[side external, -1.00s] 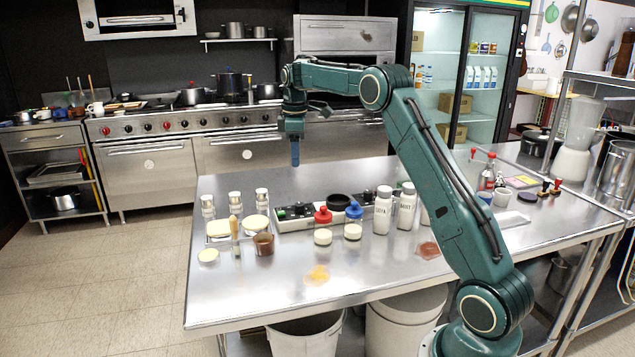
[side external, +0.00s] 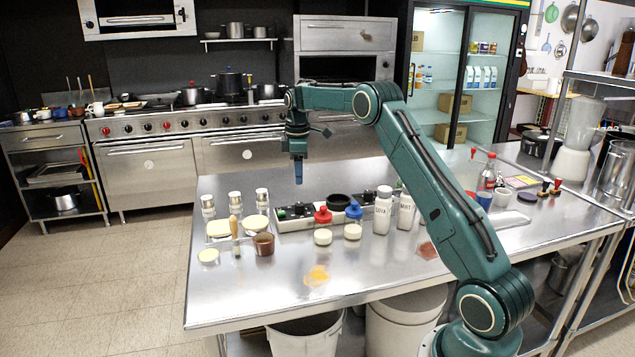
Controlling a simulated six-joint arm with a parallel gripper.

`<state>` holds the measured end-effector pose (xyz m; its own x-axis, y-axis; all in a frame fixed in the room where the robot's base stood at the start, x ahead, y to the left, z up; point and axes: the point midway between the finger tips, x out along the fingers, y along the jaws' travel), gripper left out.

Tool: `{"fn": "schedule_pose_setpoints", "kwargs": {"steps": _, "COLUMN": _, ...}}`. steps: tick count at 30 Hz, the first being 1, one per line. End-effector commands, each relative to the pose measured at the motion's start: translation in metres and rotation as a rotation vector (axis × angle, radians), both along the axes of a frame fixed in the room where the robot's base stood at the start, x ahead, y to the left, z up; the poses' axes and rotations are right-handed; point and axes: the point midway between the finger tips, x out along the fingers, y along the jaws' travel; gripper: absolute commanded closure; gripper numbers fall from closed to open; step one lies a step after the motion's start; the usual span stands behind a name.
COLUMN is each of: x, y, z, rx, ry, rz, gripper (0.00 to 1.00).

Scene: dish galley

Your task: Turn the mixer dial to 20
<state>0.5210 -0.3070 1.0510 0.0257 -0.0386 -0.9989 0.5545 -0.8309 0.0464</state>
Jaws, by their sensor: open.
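My gripper (side external: 298,180) points straight down with blue fingertips. It hangs above the back of the table, up and to the left of the black round part, and appears apart from the panel. It is open and holds nothing that I can see.
Several glass shakers (side external: 235,201), a brown cup (side external: 264,244) and trays are at left. The table's front left is mostly clear.

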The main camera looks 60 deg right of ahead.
Motion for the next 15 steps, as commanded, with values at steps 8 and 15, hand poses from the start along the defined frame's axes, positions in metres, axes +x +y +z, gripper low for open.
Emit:
{"fn": "schedule_pose_setpoints", "kwargs": {"steps": 8, "x": 0.000, "y": -0.001, "z": -0.045, "rx": 0.003, "ry": 0.004, "rz": 0.000, "gripper": 0.52}}
{"fn": "schedule_pose_setpoints", "kwargs": {"steps": 15, "x": 0.001, "y": -0.003, "z": -0.078, "rx": 0.002, "ry": 0.002, "rz": 0.000, "gripper": 0.52}}
